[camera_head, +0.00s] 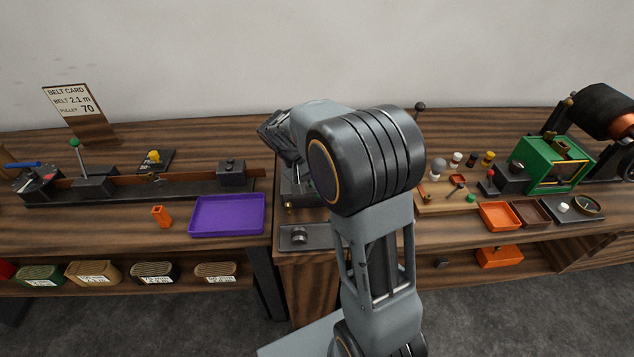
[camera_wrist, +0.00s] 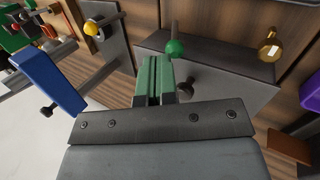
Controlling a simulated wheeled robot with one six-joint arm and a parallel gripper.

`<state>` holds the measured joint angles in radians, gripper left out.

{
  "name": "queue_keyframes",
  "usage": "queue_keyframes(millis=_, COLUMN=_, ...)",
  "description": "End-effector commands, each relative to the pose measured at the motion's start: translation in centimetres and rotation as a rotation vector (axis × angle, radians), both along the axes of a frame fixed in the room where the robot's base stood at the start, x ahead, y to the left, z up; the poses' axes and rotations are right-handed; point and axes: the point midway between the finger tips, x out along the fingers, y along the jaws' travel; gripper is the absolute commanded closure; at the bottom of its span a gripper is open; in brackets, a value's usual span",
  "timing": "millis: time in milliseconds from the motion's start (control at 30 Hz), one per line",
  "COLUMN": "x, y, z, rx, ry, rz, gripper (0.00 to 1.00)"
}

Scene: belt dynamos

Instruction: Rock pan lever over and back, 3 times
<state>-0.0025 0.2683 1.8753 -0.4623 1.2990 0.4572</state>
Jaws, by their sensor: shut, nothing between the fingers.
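My gripper (camera_wrist: 153,68) shows its green fingers closed together in the wrist view, with nothing between them. A green ball knob (camera_wrist: 175,47) stands on a grey block (camera_wrist: 215,70) just beyond and right of the fingertips. A black knob (camera_wrist: 187,89) sits on that block's near side, close to the right of the fingers. I cannot tell which of these, if either, is the pan lever, or whether the fingers touch one. In the head view my arm hides most of the middle bench, and the fingertips do not show.
In the wrist view a blue bar (camera_wrist: 50,80) and a yellow ball (camera_wrist: 91,29) are at left, and a brass knob (camera_wrist: 270,48) at right. The head view shows a purple tray (camera_head: 228,215), a green-knobbed lever (camera_head: 76,146) at left and a green machine (camera_head: 548,165) at right.

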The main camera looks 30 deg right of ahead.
Motion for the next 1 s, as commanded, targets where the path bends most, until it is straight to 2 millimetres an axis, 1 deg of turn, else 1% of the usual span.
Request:
queue_keyframes(millis=33, x=0.0, y=0.0, z=0.5, rx=0.0, ry=0.0, rz=0.0, gripper=1.0)
queue_keyframes(millis=267, x=0.1, y=0.2, z=1.5, rx=0.001, ry=-0.001, rz=0.0, gripper=1.0)
queue_keyframes(millis=367, x=0.4, y=0.8, z=2.8, rx=0.001, ry=-0.002, rz=0.001, gripper=1.0)
queue_keyframes(millis=500, x=0.8, y=2.0, z=5.0, rx=0.0, ry=0.0, rz=-0.001, gripper=1.0)
queue_keyframes(millis=700, x=1.4, y=3.4, z=7.5, rx=0.0, ry=0.0, rz=-0.007, gripper=1.0)
queue_keyframes(millis=833, x=1.6, y=3.8, z=8.4, rx=0.0, ry=-0.001, rz=-0.011, gripper=1.0)
queue_keyframes(millis=1000, x=1.8, y=4.1, z=8.8, rx=0.0, ry=0.001, rz=-0.015, gripper=1.0)
